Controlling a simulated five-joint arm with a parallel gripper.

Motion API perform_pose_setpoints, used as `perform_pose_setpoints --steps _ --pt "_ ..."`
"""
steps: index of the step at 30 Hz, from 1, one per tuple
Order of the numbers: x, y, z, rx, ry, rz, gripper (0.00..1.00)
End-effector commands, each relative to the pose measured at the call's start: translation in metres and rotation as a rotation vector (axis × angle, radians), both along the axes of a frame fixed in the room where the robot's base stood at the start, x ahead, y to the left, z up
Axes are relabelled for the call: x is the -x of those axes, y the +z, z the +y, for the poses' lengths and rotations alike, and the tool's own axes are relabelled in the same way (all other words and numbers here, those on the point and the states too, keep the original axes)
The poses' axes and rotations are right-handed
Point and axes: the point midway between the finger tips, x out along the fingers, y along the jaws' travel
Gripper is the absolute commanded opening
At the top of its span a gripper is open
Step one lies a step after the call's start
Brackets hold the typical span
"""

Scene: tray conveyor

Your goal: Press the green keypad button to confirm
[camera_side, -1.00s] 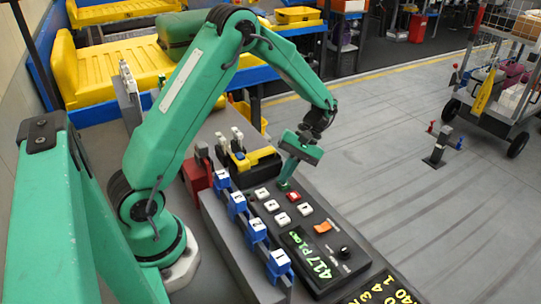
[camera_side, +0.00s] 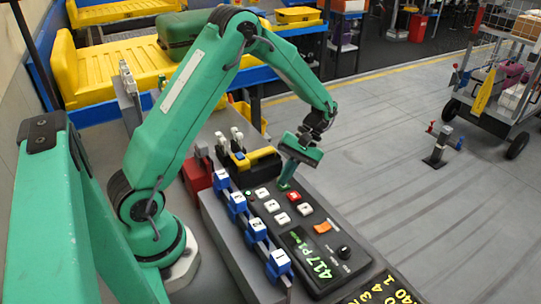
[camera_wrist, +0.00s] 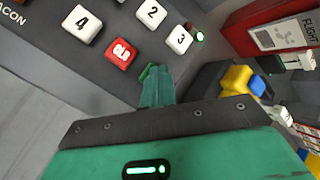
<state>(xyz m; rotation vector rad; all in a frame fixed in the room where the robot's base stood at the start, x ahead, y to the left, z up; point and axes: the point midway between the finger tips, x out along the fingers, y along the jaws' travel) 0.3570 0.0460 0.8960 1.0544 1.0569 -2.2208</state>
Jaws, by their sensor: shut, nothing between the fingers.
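The dark keypad console (camera_side: 337,266) lies in front of my arm in the side view, with white keys, a red key (camera_side: 293,196) and a lit display (camera_side: 312,253). My gripper (camera_side: 284,185) is shut and empty, pointing down at the far end of the keypad beside the red key. The green button is not clearly distinguishable; my green fingers cover that spot. Whether they touch the panel, I cannot tell.
A small green light (camera_wrist: 199,36) glows beside key 3. Blue numbered blocks (camera_side: 278,262) line the console's near side. A red box (camera_side: 198,172) and a yellow-and-black item (camera_side: 254,157) stand behind the keypad. An orange switch (camera_side: 322,228) and a knob (camera_side: 345,252) sit nearer.

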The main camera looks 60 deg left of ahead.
Motion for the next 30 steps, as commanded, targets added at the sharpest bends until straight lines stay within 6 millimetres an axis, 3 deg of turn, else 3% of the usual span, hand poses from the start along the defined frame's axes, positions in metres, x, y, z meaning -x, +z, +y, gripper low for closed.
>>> perform_pose_setpoints --steps 18,30 --pt "0.000 0.017 0.000 0.000 0.000 0.000 0.00" --pt "0.000 0.018 0.000 0.000 0.000 0.000 0.00"
